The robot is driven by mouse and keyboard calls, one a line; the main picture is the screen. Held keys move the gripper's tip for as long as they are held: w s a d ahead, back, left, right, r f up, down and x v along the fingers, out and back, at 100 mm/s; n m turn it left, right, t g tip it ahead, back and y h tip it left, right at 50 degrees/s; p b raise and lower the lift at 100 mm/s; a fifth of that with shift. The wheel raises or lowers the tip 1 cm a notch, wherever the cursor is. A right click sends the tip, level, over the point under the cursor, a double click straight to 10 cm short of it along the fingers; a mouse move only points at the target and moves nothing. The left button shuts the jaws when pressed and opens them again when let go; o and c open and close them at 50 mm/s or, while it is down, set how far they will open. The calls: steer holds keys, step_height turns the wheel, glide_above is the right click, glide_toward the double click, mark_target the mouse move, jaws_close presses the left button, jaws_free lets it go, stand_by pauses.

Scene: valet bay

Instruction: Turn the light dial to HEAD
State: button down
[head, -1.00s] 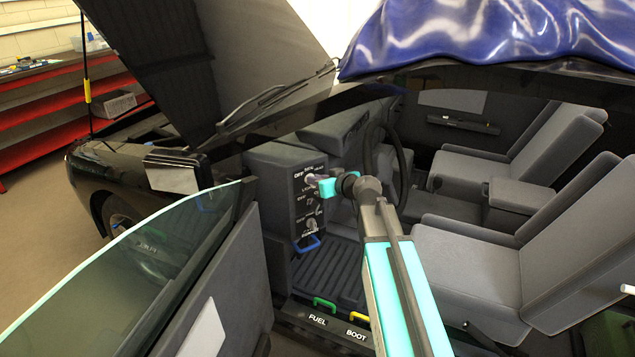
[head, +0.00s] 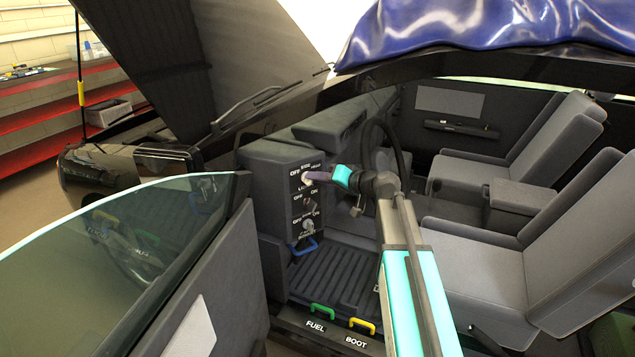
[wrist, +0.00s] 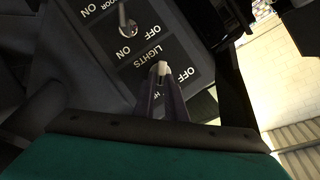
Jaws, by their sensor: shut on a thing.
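The light dial (head: 307,179) is at the top of the dark switch panel (head: 296,225) beside the footwell. OFF is to its upper left in the head view, with more labels above and to its right. In the wrist view, the dial's pale tip (wrist: 162,68) shows between the ends of my purple fingers. My gripper (head: 312,177) reaches it from the right and is shut on the dial. The wrist view shows LIGHTS and OFF around it, and my fingers partly cover a label starting with H. Where the dial points is hidden.
A toggle switch (wrist: 127,22) sits close to the dial, with more controls lower on the panel. A blue handle (head: 304,246) is below. The steering wheel (head: 372,140) is near my arm. The open door (head: 225,275) stands at left, with green (head: 321,312) and yellow (head: 361,325) handles at the sill.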

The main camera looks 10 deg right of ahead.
steer(key=shift+w+a, duration=0.1)
stand_by(0.5)
steer(key=c, duration=1.9)
jaws_free()
steer(key=shift+o, duration=0.5)
steer(key=shift+f, duration=0.1)
steer(key=v, duration=1.4)
